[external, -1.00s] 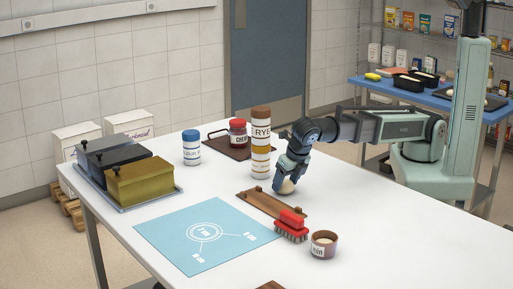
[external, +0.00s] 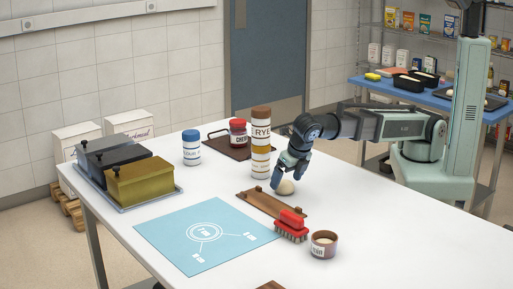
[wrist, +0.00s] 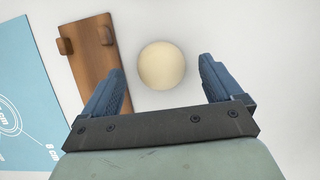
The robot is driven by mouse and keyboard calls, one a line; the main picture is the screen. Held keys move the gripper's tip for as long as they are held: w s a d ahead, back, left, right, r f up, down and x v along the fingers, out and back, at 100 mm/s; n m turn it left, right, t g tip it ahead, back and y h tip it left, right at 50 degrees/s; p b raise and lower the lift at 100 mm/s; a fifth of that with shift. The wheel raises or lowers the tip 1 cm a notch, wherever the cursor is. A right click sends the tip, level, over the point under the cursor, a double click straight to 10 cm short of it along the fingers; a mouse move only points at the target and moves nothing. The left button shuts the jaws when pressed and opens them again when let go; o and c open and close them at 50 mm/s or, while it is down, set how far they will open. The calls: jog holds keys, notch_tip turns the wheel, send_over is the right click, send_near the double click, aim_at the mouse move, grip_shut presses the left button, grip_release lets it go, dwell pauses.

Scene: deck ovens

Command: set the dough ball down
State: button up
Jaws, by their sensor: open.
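The dough ball (external: 286,187) is pale and round. It sits on the white table just right of the wooden board with small pegs (external: 270,203). In the wrist view the dough ball (wrist: 161,65) lies ahead of my gripper (wrist: 160,75), roughly centred between the two blue fingers, with clear gaps on both sides. My gripper (external: 281,182) is open and low over the table beside the ball. The wooden board (wrist: 92,60) is left of the ball in the wrist view, apart from it.
A red brush (external: 291,224) and a small cup (external: 324,244) stand in front. A tall RYE canister (external: 261,145) stands close behind my gripper. A blue mat (external: 205,235) lies front left. Loaf tins (external: 140,182) stand at the left. The table's right side is clear.

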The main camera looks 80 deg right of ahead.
jog(key=v, duration=1)
jog(key=shift+r, duration=0.3)
jog(key=shift+s+a, duration=0.1)
jog(key=shift+s, duration=0.05)
